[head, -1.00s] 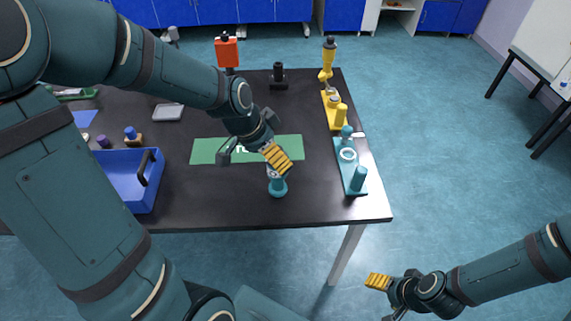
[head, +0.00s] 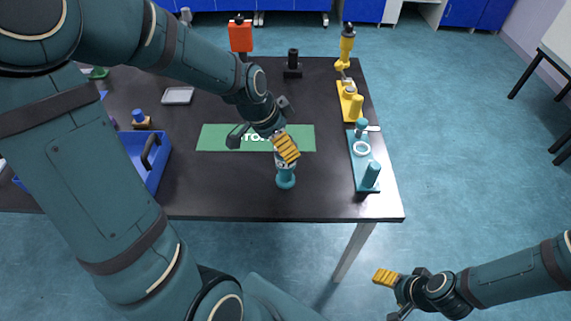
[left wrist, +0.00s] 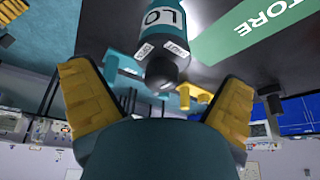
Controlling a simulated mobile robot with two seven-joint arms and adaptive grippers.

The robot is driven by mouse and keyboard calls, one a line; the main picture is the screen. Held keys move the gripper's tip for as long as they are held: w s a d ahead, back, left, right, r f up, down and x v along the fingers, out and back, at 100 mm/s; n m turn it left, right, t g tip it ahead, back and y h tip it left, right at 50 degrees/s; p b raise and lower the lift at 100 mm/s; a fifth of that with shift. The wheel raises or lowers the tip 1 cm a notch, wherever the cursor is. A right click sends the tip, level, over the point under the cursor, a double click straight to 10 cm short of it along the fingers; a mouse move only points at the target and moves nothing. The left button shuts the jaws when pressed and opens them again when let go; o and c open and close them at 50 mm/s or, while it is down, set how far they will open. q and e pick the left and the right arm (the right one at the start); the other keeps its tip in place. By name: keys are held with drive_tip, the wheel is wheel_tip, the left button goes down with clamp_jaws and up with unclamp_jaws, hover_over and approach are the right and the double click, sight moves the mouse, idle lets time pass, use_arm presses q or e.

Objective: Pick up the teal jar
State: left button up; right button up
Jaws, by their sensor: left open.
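The teal jar (head: 286,180) stands upright on the black table near its front edge. The open yellow fingers (left wrist: 163,95) lie on either side of the jar in the wrist view, with no clear contact. My right gripper (head: 388,282) hangs off the table at lower right; its opening is unclear.
A green mat with lettering (head: 222,138) lies behind the jar. A teal stand (head: 356,158) and a yellow stand (head: 348,108) line the right side. A blue crate (head: 160,170) is at left. The table's front edge (head: 310,217) is close to the jar.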

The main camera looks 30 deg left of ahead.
sight(286, 166)
use_arm(q)
drive_tip(key=b+x, duration=0.1)
drive_tip(key=x, duration=0.4)
drive_tip(key=shift+w+a, duration=0.1)
drive_tip(key=shift+a, duration=0.05)
drive_tip(key=c, duration=1.4)
